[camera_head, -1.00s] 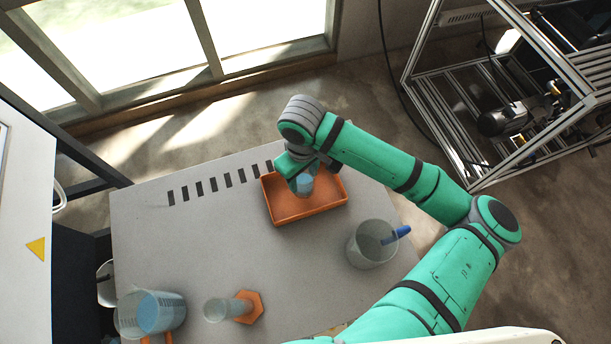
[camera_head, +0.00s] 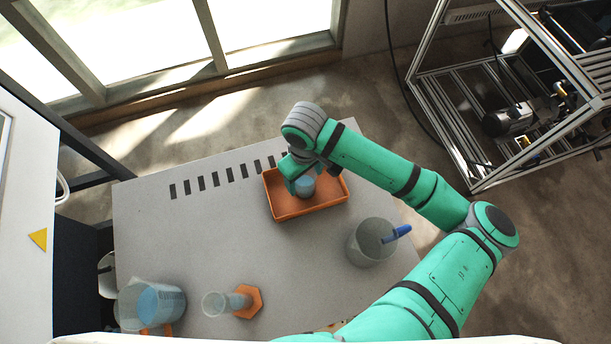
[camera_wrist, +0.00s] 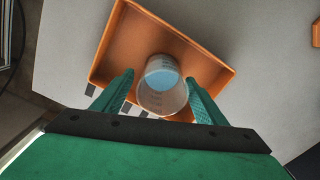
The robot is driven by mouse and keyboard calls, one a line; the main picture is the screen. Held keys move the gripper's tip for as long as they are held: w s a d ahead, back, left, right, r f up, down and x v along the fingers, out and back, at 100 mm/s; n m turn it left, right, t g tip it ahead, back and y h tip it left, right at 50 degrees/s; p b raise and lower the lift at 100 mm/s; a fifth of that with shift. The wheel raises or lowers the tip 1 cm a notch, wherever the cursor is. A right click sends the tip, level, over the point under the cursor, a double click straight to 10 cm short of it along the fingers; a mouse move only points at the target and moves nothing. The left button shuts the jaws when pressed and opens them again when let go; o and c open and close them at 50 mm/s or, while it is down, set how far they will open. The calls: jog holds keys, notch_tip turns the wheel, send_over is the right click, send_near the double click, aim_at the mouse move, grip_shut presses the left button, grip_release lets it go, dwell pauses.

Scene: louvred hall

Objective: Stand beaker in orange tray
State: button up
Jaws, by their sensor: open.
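The beaker (camera_wrist: 161,94) is clear with blue liquid and stands upright inside the orange tray, as the wrist view shows. It also shows in the head view (camera_head: 305,186), partly covered by my gripper. The orange tray (camera_head: 328,203) lies on the grey table; its rim also shows in the wrist view (camera_wrist: 178,30). My gripper (camera_wrist: 160,84) is open, with one green finger on each side of the beaker and visible gaps beside it. In the head view my gripper (camera_head: 297,184) is over the tray. The beaker's base is hard to make out.
A large clear container with a blue-handled item (camera_head: 370,243) stands right of the tray. The table's middle left is clear.

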notch_tip(320, 180, up, 12)
jog(key=shift+r, duration=0.15)
dwell(0.4)
jog(key=shift+s, duration=0.1)
dwell(0.3)
